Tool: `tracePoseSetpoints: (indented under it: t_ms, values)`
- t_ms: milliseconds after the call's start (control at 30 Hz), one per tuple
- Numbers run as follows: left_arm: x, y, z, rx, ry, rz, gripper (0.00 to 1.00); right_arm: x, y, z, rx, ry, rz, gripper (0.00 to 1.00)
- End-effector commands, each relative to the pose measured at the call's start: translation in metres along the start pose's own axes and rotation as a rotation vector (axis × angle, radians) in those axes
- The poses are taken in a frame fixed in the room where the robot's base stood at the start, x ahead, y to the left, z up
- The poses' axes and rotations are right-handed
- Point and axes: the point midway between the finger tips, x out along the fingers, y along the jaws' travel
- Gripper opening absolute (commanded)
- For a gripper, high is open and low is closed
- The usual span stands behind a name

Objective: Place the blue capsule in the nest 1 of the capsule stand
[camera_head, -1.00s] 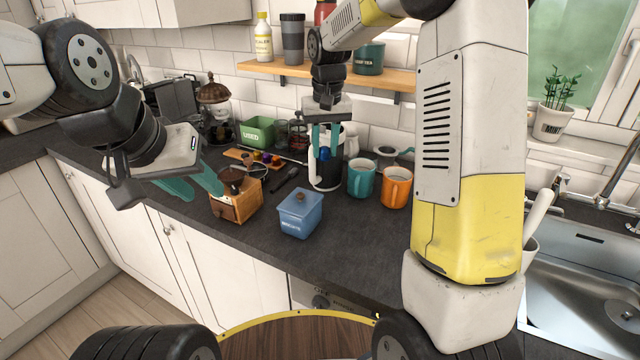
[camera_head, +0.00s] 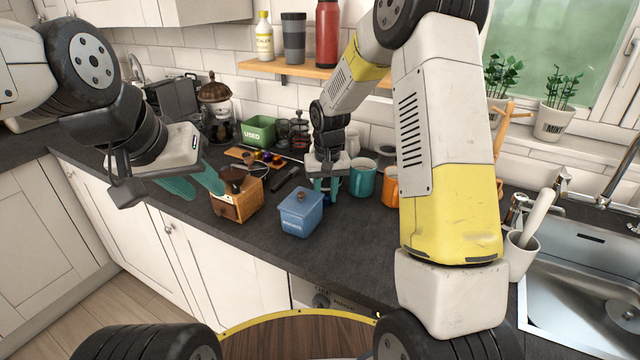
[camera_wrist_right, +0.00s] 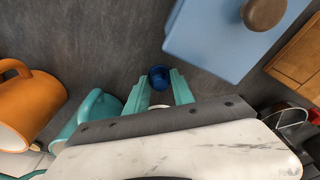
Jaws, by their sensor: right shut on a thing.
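The blue capsule (camera_wrist_right: 159,76) is between the teal fingertips of my right gripper (camera_wrist_right: 158,88) in the right wrist view. The gripper is shut on it. In the head view my right gripper (camera_head: 326,188) points down between the blue biscuit box and the teal mug, and the capsule cannot be made out there. The wooden capsule stand (camera_head: 236,152) lies further back and left, with several coloured capsules on or by it. Its nests are too small to tell apart. My left gripper (camera_head: 194,184) is open and empty, left of the wooden grinder.
A blue biscuit box (camera_head: 301,216) stands left of my right gripper. A teal mug (camera_head: 363,184) and an orange mug (camera_head: 391,186) stand to its right. A wooden grinder (camera_head: 238,204) and a green box (camera_head: 259,131) are near the stand. The front worktop is clear.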

Motion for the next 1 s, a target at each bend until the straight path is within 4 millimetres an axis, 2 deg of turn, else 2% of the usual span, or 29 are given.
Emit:
tracePoseSetpoints:
  t_ms: [200,233,333,733,867,1000]
  values:
    - [0.0,0.0,0.0,0.0,0.0,0.0,0.36,0.002,0.0,0.0,0.0,-0.001,0.0,0.0]
    - [0.0,0.0,0.0,0.0,0.0,0.0,0.36,0.002,0.0,0.0,0.0,-0.001,0.0,0.31]
    - [0.0,0.0,0.0,0.0,0.0,0.0,0.36,0.002,0.0,0.0,0.0,-0.001,0.0,0.51]
    - [0.0,0.0,0.0,0.0,0.0,0.0,0.36,-0.004,0.0,-0.001,0.0,0.001,0.0,0.51]
    - [0.0,0.0,0.0,0.0,0.0,0.0,0.36,-0.023,0.0,-0.001,0.0,0.004,0.0,0.51]
    - [0.0,0.0,0.0,0.0,0.0,0.0,0.36,-0.053,0.0,-0.001,-0.001,0.005,0.0,0.51]
